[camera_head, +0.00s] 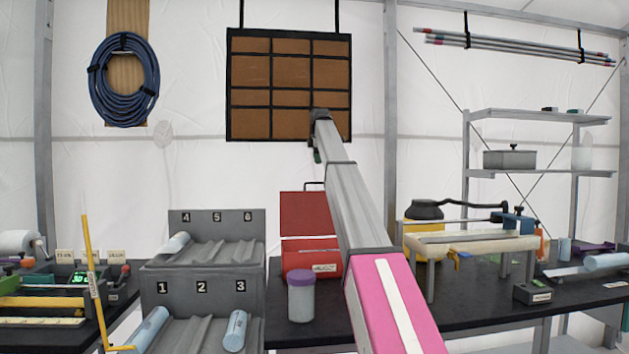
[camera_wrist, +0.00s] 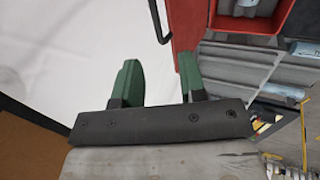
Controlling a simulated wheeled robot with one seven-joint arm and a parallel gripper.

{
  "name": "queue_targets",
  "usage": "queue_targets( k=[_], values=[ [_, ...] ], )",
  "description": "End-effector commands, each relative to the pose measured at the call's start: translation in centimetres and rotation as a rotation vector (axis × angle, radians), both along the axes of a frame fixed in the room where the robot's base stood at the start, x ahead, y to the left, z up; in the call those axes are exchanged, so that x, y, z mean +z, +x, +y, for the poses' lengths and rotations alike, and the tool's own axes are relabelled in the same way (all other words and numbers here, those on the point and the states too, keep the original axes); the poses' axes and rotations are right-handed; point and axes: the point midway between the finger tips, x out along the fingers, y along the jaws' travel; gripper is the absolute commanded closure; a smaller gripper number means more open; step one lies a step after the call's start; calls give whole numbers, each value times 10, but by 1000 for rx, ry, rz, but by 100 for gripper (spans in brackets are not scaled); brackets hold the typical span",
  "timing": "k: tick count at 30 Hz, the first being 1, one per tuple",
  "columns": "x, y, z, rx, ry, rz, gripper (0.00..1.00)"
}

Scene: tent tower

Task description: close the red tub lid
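The red tub (camera_head: 312,261) stands on the dark bench with a label on its front. Its red lid (camera_head: 306,213) is up, standing upright at the back with a black handle at its top edge. My arm hides the right side of the tub and lid. In the wrist view the lid (camera_wrist: 188,22) shows near edge-on, beside the open tub (camera_wrist: 225,20), with pale items inside. My gripper (camera_wrist: 160,66) is open and empty, its green fingers apart. In the head view my gripper (camera_head: 317,152) is high above and behind the lid, apart from it.
A purple-capped jar (camera_head: 301,298) stands in front of the tub. A grey numbered rack (camera_head: 205,285) with rolled tubes is to its left. A cream stand (camera_head: 465,240) with a black-handled tool is to its right. A brown grid panel (camera_head: 262,72) hangs behind.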

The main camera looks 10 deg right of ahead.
Motion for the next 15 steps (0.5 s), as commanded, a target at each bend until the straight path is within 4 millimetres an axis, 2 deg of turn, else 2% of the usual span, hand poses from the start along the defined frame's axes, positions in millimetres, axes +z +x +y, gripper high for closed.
queue_targets(
  k=[8,15],
  values=[
    [-9,4,0,0,0,1,62],
    [-39,17,0,0,0,1,62]
  ],
)
